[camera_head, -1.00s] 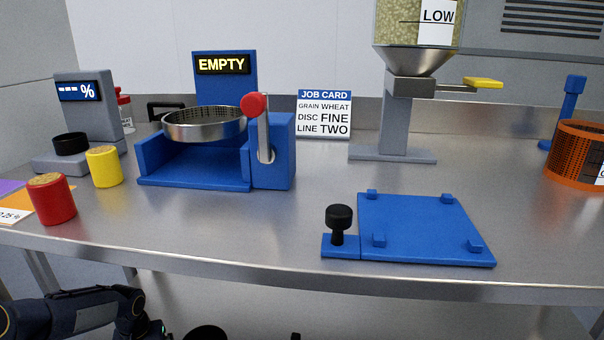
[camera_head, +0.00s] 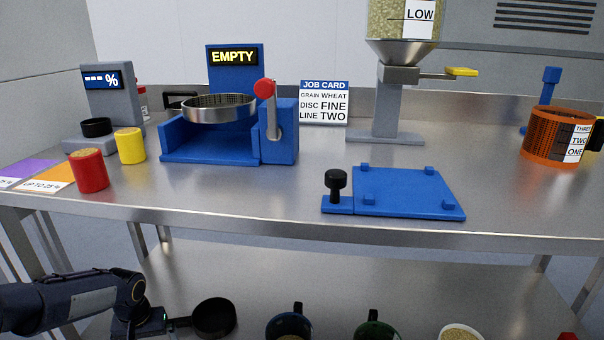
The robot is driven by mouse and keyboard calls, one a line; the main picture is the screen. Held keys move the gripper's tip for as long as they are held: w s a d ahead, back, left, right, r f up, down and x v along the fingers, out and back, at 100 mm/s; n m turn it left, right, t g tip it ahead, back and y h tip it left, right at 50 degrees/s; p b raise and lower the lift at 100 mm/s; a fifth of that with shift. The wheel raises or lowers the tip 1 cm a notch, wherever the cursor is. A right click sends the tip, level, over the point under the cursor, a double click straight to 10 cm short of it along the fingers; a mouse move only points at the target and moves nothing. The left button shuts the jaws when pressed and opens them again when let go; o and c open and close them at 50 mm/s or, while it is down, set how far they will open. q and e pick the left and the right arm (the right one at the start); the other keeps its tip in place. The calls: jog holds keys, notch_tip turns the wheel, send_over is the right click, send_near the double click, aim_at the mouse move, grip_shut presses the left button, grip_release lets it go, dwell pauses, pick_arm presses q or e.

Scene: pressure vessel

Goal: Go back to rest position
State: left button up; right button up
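My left arm comes in at the lower left, below the table top. Its gripper (camera_head: 178,322) is partly visible beside a round black vessel (camera_head: 214,317). I cannot tell whether its fingers are open, shut or touching the vessel. My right gripper is not in view. The steel table (camera_head: 300,205) holds a blue cradle (camera_head: 205,148) with a metal sieve ring, a red-knobbed lever (camera_head: 265,90) and an "EMPTY" display. A blue plate (camera_head: 408,190) with a black knob lies at the front.
Red (camera_head: 90,172) and yellow (camera_head: 131,146) cups stand at the left near a "%" meter (camera_head: 108,95). A hopper (camera_head: 398,75) stands behind, an orange drum (camera_head: 556,137) at right. Blue (camera_head: 289,328) and green (camera_head: 376,330) mugs and a pale grain-filled cup (camera_head: 461,332) show below.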

pick_arm(q)
jog(key=s+d+r+t, duration=0.1)
jog(key=s+d+r, duration=0.4)
jog(key=r, duration=0.4)
jog(key=s+d+r+m+t+h, duration=0.15)
jog(key=s+d+r, duration=0.25)
jog(key=s+d, duration=0.4)
jog(key=s+d+r+m+t+h, duration=0.1)
jog(key=s+d+r+t+h, duration=0.25)
jog(key=s+d, duration=0.45)
notch_tip(320, 180, up, 32)
jog(key=s+a+g+p, duration=0.1)
jog(key=s+a+p, duration=0.1)
jog(key=p, duration=3)
jog(key=shift+s+r+y, duration=0.15)
jog(key=shift+r+y, duration=0.1)
jog(key=shift+y, duration=0.15)
